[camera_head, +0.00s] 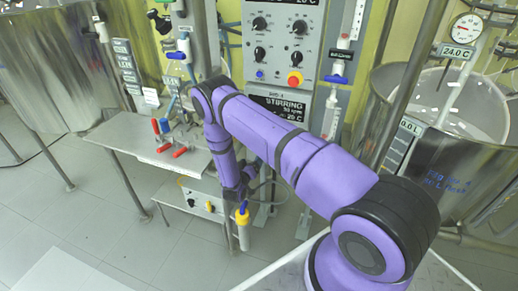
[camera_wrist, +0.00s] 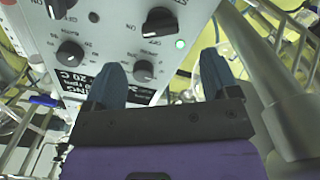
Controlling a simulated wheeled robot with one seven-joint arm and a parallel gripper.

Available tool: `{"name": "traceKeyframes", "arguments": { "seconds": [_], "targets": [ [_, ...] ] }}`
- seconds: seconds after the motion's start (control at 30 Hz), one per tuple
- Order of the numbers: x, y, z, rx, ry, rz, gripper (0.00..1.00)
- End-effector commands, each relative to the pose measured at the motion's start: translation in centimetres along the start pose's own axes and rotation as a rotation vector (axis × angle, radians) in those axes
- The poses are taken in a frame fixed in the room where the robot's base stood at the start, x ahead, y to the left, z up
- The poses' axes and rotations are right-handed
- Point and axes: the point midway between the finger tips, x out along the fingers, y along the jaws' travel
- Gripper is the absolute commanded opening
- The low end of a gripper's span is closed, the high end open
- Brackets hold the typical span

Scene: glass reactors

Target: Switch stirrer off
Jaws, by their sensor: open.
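In the wrist view, a light grey control panel (camera_wrist: 110,38) carries several black knobs, including one at the lower right (camera_wrist: 143,71) and one at the upper right (camera_wrist: 160,22). A green light (camera_wrist: 180,43) glows beside the upper-right knob. My gripper (camera_wrist: 162,76) is open and empty, its two dark blue fingers apart, with the lower-right knob showing between them. I cannot tell whether they touch the panel. In the head view, a black display (camera_head: 288,104) reads STIRRING. My gripper's fingers cannot be made out there.
A knob panel with a red button (camera_head: 295,79) stands in the head view. A grey shelf (camera_head: 135,138) with red-handled valves is left of my arm. A metal pole (camera_wrist: 262,65) is close on the right.

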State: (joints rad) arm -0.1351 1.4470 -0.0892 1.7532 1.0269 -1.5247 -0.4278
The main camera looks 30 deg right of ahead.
Motion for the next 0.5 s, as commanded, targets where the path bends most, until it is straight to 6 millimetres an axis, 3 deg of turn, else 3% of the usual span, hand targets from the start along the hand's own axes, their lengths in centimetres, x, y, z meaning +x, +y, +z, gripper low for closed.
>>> {"name": "traceKeyframes", "arguments": {
  "seconds": [0.3,0.5],
  "targets": [
    [5.8,0.1,0.0,0.002,0.000,0.004,0.81],
    [8.1,0.1,0.0,0.001,0.000,0.003,0.81]
  ]
}}
